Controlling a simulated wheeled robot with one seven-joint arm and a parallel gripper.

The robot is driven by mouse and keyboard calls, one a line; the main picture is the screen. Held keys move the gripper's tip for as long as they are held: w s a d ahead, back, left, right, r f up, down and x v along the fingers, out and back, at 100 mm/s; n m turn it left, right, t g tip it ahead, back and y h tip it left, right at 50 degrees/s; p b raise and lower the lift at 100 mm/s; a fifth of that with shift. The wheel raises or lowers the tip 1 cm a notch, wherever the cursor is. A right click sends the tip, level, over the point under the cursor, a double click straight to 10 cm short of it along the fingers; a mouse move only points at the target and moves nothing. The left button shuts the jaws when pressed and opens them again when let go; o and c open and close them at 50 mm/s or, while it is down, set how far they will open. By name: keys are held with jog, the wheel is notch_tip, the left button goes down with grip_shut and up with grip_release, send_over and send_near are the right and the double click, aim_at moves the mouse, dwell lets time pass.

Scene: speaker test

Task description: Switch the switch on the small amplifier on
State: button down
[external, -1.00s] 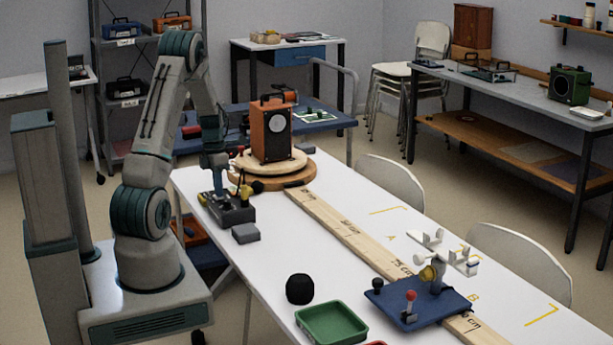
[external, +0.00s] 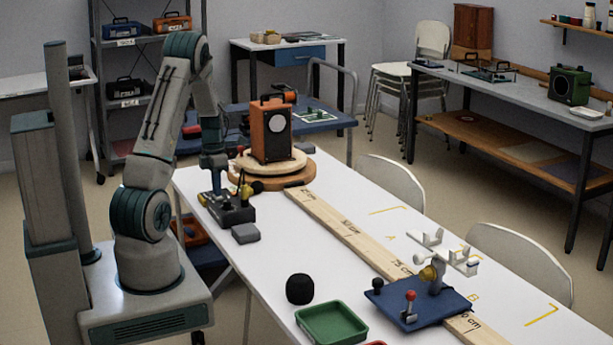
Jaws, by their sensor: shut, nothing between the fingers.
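A small dark box (external: 236,216), which looks like the small amplifier, sits at the near left edge of the white table (external: 290,250). Small parts stand on its top, one of them yellow (external: 246,191). Its switch is too small to make out, so I cannot tell its position. My gripper (external: 215,193) points down at the left part of this box, shut and empty. I cannot tell whether its tips touch the box. The gripper hides part of the box's top.
An orange and black speaker (external: 271,131) stands on a round wooden turntable (external: 298,179) behind the box. A grey block (external: 245,233) lies just in front. A marked wooden plank (external: 345,235) runs along the table to a blue stand (external: 418,304).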

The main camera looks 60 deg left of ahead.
notch_tip(320, 180, up, 14)
jog(key=a+p, duration=0.1)
jog(key=p, duration=0.1)
jog(key=shift+p, duration=0.4)
jog(key=shift+f, duration=0.1)
dwell(0.4)
jog(key=shift+d+r+h+b, duration=0.15)
jog(key=shift+r+h+b, duration=0.05)
jog(key=shift+h+b, duration=0.25)
jog(key=shift+f, duration=0.1)
jog(key=f, duration=0.4)
jog(key=d+f, duration=0.1)
jog(key=f, duration=0.4)
jog(key=d+f, duration=0.1)
jog(key=f, duration=0.3)
jog(key=shift+f, duration=0.35)
